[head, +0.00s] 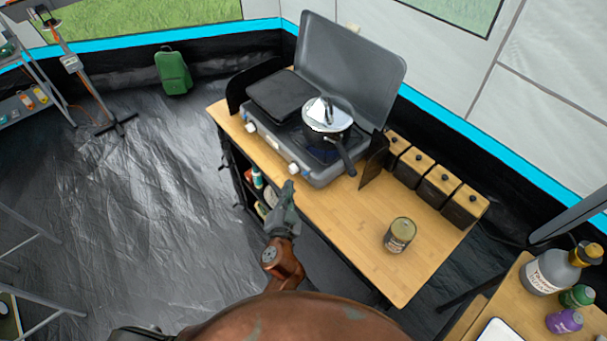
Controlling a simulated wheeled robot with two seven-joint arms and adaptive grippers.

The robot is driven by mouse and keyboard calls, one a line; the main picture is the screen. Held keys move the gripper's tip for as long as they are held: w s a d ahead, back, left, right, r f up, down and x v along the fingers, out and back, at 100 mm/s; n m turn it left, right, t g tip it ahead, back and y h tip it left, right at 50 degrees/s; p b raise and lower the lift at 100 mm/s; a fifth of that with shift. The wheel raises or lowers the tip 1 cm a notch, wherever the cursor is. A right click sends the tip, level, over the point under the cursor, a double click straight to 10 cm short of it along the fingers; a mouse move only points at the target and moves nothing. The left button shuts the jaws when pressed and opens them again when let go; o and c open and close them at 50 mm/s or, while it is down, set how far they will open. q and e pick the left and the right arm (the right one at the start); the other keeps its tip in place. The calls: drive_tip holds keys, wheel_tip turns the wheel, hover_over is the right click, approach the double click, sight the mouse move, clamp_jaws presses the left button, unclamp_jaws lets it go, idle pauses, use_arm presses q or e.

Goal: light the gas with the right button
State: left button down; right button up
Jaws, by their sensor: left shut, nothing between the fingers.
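A grey camping stove (318,178) with its lid raised stands on the wooden table. Its front has a right button (294,169), pale and round, and a left button (250,127). My left gripper (289,187) is shut and empty, with its fingertips just in front of and below the right button. I cannot tell whether they touch it. My right gripper is out of view.
A black griddle (286,94) covers the stove's left side. A can (400,235) stands on the wooden table (345,215), and several dark wooden-topped canisters (437,185) line its back edge. Shelves with bottles (257,178) lie under the table's front. Bare table lies between stove and can.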

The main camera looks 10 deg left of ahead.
use_arm(q)
drive_tip(key=shift+s+a, duration=0.6)
drive_tip(key=shift+s, duration=0.2)
